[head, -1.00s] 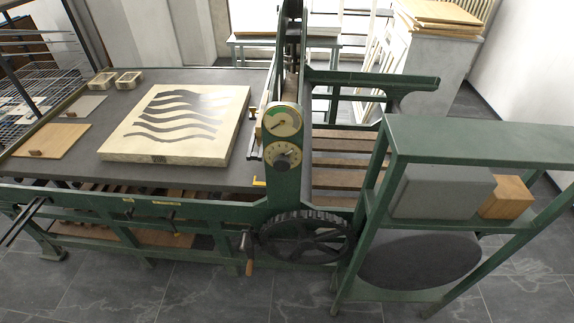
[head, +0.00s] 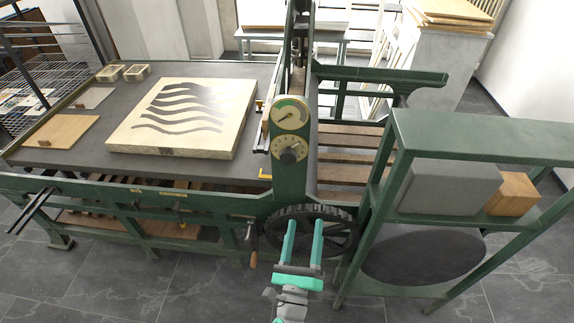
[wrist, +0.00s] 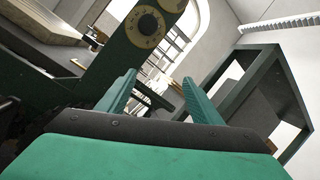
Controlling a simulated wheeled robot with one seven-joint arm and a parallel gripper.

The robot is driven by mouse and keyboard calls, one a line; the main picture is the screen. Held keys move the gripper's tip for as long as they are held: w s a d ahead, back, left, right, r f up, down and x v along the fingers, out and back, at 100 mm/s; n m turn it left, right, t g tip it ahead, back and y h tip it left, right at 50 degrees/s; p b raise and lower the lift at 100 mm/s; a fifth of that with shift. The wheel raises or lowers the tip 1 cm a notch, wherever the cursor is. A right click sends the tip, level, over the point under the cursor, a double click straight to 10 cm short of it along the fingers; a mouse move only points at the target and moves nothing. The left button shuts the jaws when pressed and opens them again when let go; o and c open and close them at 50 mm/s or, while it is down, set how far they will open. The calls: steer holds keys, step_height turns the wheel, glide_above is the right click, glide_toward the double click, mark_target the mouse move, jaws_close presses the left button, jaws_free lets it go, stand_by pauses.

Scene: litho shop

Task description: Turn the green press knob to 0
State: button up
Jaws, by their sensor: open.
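The press knob (head: 289,155) is a dark round knob on a pale dial plate with marks around it. It sits on the green press column, just below a round gauge (head: 290,114) with a green sector. In the wrist view the knob (wrist: 148,25) shows at the top, left of centre, beyond my fingers. My gripper (head: 304,240) has two teal fingers, parallel and apart, with nothing between them. It is below the knob, in front of the black handwheel. In the wrist view my gripper (wrist: 160,95) is open and apart from the knob. The knob's exact setting is too small to read.
The spoked handwheel (head: 325,216) and its wooden-handled crank (head: 253,243) stand close to my gripper. A green shelf rack (head: 480,138) stands to the right. A stone slab (head: 225,138) with wavy dark stripes lies on the press bed at left.

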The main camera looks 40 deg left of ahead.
mark_target(288, 160)
steer(key=shift+w+a+r+m+y, duration=0.35)
steer(key=shift+w+a+r+m, duration=0.55)
steer(key=shift+w+a+r, duration=1.1)
steer(key=shift+w+a+r+m+y, duration=0.4)
steer(key=shift+w+a+r+m, duration=0.55)
steer(key=shift+w+a, duration=1.2)
steer(key=shift+w+a+r+m+y, duration=0.35)
steer(key=shift+w+a+r+m, duration=0.8)
steer(key=shift+a, duration=1.6)
steer(key=shift+w+r+n, duration=0.25)
steer(key=shift+r+n, duration=0.05)
steer(key=shift+r, duration=0.05)
steer(key=c, duration=1.1)
